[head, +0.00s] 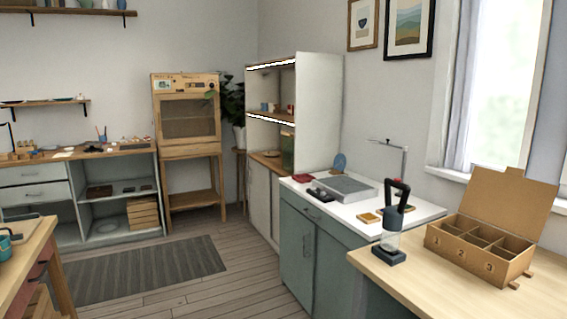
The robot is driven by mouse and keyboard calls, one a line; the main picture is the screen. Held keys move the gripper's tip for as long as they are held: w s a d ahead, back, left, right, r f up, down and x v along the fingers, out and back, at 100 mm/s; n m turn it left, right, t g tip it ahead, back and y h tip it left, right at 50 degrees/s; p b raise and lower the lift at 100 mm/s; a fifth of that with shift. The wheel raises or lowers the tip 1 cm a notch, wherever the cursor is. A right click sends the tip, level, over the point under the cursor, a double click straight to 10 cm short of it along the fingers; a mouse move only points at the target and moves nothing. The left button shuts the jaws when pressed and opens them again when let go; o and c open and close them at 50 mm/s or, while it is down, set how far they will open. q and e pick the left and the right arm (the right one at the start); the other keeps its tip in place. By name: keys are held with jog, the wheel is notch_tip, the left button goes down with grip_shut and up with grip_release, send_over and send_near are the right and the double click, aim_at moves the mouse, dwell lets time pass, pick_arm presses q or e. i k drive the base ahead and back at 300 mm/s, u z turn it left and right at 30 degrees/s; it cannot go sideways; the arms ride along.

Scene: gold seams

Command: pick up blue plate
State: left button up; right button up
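A small round blue thing (339,162), which looks like the blue plate, stands upright at the back of the white counter (415,212). It is behind a flat grey device (345,188), which is close in front of its lower edge. It is small in the head view, so I cannot tell what props it up. Neither of my grippers is in view.
A faucet-like stand (404,160) rises behind the counter. Open floor with a grey rug (145,270) lies at left.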

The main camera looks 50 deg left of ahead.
aim_at(339, 161)
jog(key=u, duration=1.2)
jog(key=i, duration=0.2)
jog(key=u, duration=0.95)
jog(key=i, duration=2.1)
jog(key=z, duration=0.15)
jog(key=i, duration=2)
jog(key=z, duration=1.05)
